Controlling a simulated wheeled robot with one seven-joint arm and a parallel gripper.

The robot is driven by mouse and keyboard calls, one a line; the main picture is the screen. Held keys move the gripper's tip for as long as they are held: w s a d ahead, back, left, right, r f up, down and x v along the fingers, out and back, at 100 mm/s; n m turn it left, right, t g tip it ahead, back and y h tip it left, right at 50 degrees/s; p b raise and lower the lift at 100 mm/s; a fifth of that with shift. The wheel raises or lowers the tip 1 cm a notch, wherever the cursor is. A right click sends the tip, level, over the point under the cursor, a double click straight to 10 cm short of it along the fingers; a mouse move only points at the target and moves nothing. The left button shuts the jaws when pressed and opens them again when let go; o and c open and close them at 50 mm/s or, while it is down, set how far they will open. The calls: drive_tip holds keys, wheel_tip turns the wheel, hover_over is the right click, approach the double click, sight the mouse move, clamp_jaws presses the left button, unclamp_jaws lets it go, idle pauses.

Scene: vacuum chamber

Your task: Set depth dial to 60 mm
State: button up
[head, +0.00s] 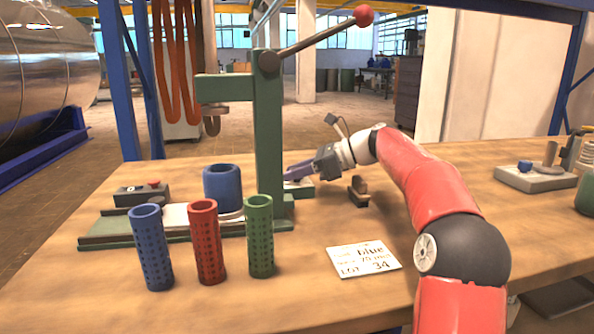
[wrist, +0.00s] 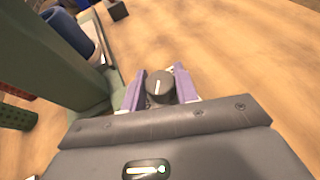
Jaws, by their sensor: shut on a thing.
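The depth dial (wrist: 158,82) is a dark round knob with a white pointer line on top, at the centre of the wrist view. The line points almost straight up in that picture, leaning slightly right. No scale marks are legible. My gripper (wrist: 159,88) has its two purple fingers on either side of the knob and is shut on it. In the head view my gripper (head: 299,172) is just right of the green press column (head: 268,140), and the knob is hidden there.
A red-tipped lever (head: 320,38) tops the press. A blue cup (head: 222,187) sits on its base. Blue (head: 152,250), red (head: 206,245) and green (head: 260,238) perforated tubes stand in front. A printed card (head: 364,259) and a small dark block (head: 358,192) lie nearby.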

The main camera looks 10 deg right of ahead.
drive_tip(key=o, duration=1)
drive_tip(key=shift+v, duration=3.95)
